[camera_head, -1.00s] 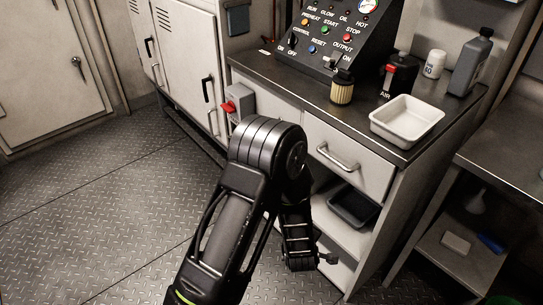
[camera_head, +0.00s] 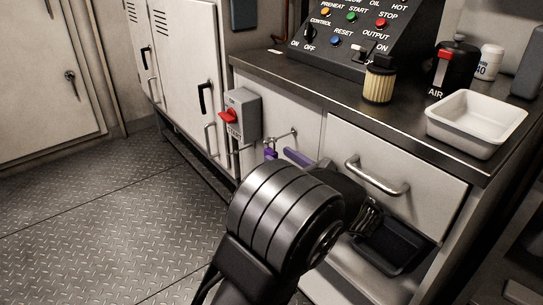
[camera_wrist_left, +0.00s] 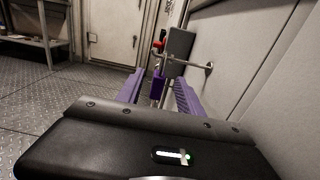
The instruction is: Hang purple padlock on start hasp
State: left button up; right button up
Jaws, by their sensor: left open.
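The small purple padlock (camera_head: 270,153) is at the thin metal hasp rod (camera_head: 283,136) below the grey switch box (camera_head: 241,112) with its red rotary handle. Its shackle is up by the rod; whether it passes around the hasp is too small to tell. My left gripper (camera_head: 293,156) has purple fingers and is just right of the padlock, largely hidden by my arm. In the left wrist view the gripper (camera_wrist_left: 158,80) is open, with the padlock (camera_wrist_left: 157,88) appearing between and beyond its fingers, apparently apart from them. My right gripper is out of view.
The cabinet wall and drawer front (camera_head: 390,165) are close beside my left arm. On the dark counter are a white tray (camera_head: 477,118), a filter (camera_head: 379,80), a black AIR container (camera_head: 455,68) and the control panel (camera_head: 352,35). The floor at left is clear.

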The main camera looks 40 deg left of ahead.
aim_at(268, 150)
pick_arm(q)
jog(key=shift+s+r, duration=0.1)
jog(key=x, duration=0.2)
jog(key=shift+a+b, duration=0.3)
jog(key=shift+b, duration=0.1)
jog(key=shift+w+a, duration=0.2)
jog(key=shift+a, duration=0.1)
jog(key=x, duration=0.1)
jog(key=b+x, duration=0.1)
jog(key=x, duration=0.1)
jog(key=shift+w+a+f+b, duration=0.15)
jog(key=shift+a+f+b, duration=0.1)
jog(key=shift+f+b, duration=0.1)
jog(key=shift+w+a+r, duration=0.1)
jog(key=shift+w+a, duration=0.05)
jog(key=shift+a, duration=0.3)
jog(key=shift+c, duration=0.3)
